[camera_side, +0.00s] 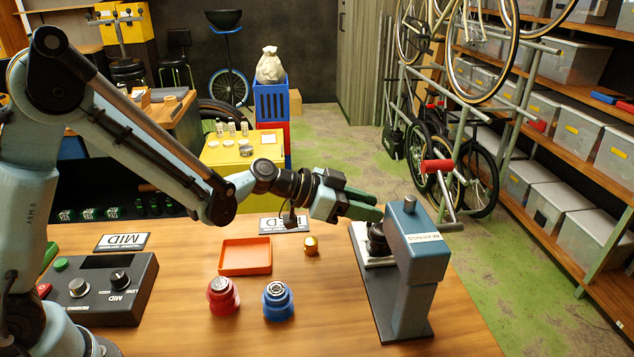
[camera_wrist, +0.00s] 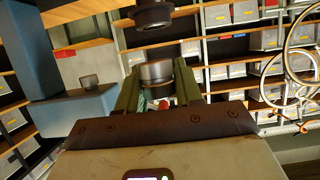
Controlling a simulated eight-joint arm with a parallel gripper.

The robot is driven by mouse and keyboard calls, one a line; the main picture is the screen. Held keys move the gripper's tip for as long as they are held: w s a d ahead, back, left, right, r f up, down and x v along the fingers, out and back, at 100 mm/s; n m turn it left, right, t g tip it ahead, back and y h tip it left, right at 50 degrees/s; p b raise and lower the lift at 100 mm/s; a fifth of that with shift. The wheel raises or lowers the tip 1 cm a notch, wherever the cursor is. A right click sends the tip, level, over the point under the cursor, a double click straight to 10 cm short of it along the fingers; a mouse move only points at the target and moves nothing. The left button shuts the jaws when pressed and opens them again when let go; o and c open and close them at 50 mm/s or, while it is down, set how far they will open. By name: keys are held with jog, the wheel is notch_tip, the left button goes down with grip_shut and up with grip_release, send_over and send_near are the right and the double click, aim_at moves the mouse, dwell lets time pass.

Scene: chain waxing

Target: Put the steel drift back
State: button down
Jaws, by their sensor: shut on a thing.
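My gripper (camera_side: 362,205) is at the blue press (camera_side: 415,245), its green fingers reaching in beside the press head. In the wrist view the fingers (camera_wrist: 157,92) are shut on a short grey steel cylinder, which I take for the steel drift (camera_wrist: 157,74). A dark round flanged part (camera_wrist: 152,14) shows just above it, apart from it in the picture. In the side view the fingers hide the drift. A dark cylindrical part (camera_side: 378,238) stands under the press head on a pale plate. An empty orange tray (camera_side: 245,268) lies on the bench to the left.
A red cup (camera_side: 223,300) and a blue cup (camera_side: 278,303), both with metal tops, stand at the front. A small brass cylinder (camera_side: 311,246) stands right of the tray. A control box (camera_side: 105,285) and two sign cards are on the bench. Bare wood lies before the press.

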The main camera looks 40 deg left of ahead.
jog(key=shift+w+d, duration=0.9)
jog(key=shift+w, duration=0.05)
jog(key=shift+w+d, duration=0.8)
jog(key=shift+d, duration=0.1)
jog(key=shift+w+d+f, duration=0.1)
jog(key=shift+w+f, duration=0.1)
jog(key=shift+f, duration=1.35)
jog(key=shift+f, duration=0.1)
jog(key=c, duration=0.7)
grip_release()
jog(key=shift+c, duration=0.2)
jog(key=shift+s, duration=0.1)
